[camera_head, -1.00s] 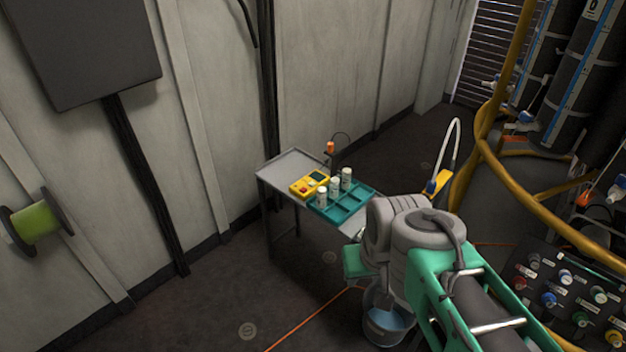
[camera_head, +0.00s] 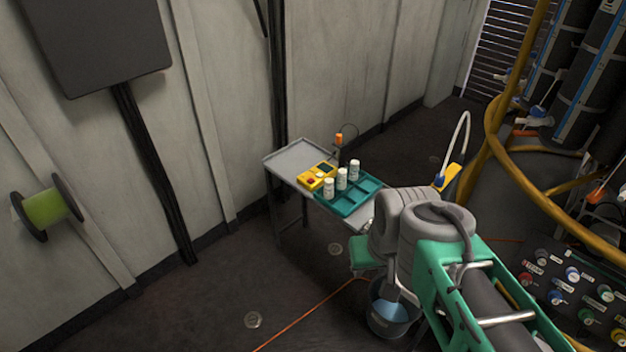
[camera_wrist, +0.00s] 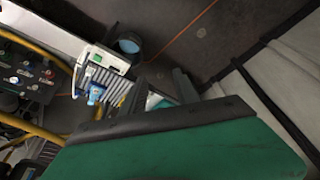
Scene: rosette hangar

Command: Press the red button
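The red button (camera_head: 311,181) is a small red spot on a yellow box (camera_head: 331,168). The box lies on a narrow grey table (camera_head: 292,157) against the wall in the head view. My arm stands in front of the table's near right end, apart from the yellow box. My gripper is hidden behind the arm in the head view. In the wrist view, two dark fingers of my gripper (camera_wrist: 156,88) stick up past a green edge with a gap between them, and nothing shows held. The button cannot be made out in the wrist view.
A teal tray (camera_head: 367,189) with white bottles (camera_head: 341,179) sits beside the yellow box. An orange-topped item (camera_head: 339,140) stands at the table's back edge. Floor left of the table is clear.

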